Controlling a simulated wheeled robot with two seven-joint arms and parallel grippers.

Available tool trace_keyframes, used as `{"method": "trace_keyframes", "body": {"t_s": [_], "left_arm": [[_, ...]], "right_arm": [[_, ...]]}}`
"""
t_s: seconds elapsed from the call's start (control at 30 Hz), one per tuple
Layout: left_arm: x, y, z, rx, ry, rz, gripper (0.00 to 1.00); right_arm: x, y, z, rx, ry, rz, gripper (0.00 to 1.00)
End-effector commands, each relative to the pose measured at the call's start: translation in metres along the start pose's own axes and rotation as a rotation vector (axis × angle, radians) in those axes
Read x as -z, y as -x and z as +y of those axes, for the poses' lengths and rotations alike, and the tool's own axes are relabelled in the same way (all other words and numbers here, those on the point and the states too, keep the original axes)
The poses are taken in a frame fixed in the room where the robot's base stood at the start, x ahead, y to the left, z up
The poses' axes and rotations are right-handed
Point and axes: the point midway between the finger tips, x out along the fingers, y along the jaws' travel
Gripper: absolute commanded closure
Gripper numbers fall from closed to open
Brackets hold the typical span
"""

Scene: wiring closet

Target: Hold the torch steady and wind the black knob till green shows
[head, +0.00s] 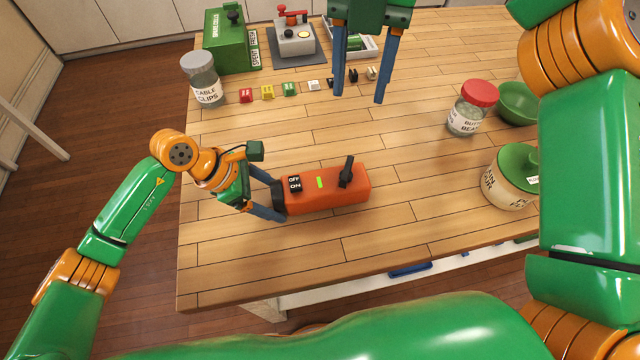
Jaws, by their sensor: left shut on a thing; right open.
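The orange torch (325,199) lies on the wooden table near its front left. An OFF/ON switch (294,184) sits at its left end. A small bright yellow-green window (320,183) shows in the middle of its top. The black knob (346,173) stands near its right end, its handle tilted up to the right. My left gripper (273,197) is shut on the torch's left end, one finger on each side. My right gripper (361,90) is open and empty above the back of the table, away from the knob.
Behind are a green box (228,45), a grey device with a red lever (293,38), a tray (352,42), a cable clips jar (202,80) and several small coloured blocks (267,92). A red-lidded jar (472,108), green bowl (518,103) and green-lidded pot (508,180) stand right. Bare table surrounds the torch.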

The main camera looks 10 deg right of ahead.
Motion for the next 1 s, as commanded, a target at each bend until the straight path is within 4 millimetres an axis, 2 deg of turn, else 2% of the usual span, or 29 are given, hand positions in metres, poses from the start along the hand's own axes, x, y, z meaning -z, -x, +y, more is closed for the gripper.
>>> {"method": "trace_keyframes", "body": {"t_s": [0.1,0.13,0.17,0.37,0.47,0.8,0.9,1.0], "left_arm": [[0.0,0.0,0.0,0.0,0.0,-0.001,0.82],[0.0,0.0,0.0,0.0,0.0,-0.001,0.07],[0.0,0.0,0.0,0.0,0.0,-0.001,0.0],[0.0,0.0,0.0,0.0,0.0,-0.001,0.0],[0.0,0.007,0.001,-0.001,0.001,-0.001,0.0],[0.0,0.096,0.001,-0.005,-0.001,0.001,0.0],[0.0,0.112,0.001,-0.002,0.0,0.001,0.0],[0.0,0.119,0.0,-0.001,0.0,0.0,0.0]], "right_arm": [[0.0,0.0,0.0,0.0,0.0,0.0,0.48],[0.0,0.0,0.0,0.0,0.0,0.0,0.48],[0.0,-0.001,0.0,0.0,0.0,0.0,0.48],[0.0,-0.001,0.0,0.001,0.0,0.0,0.48],[0.0,-0.001,0.0,0.001,0.0,0.0,0.48],[0.0,-0.001,0.0,0.001,0.0,0.0,0.48],[0.0,-0.001,0.0,0.001,0.0,0.0,0.48],[0.0,-0.001,0.0,0.001,0.0,0.0,0.48]]}}
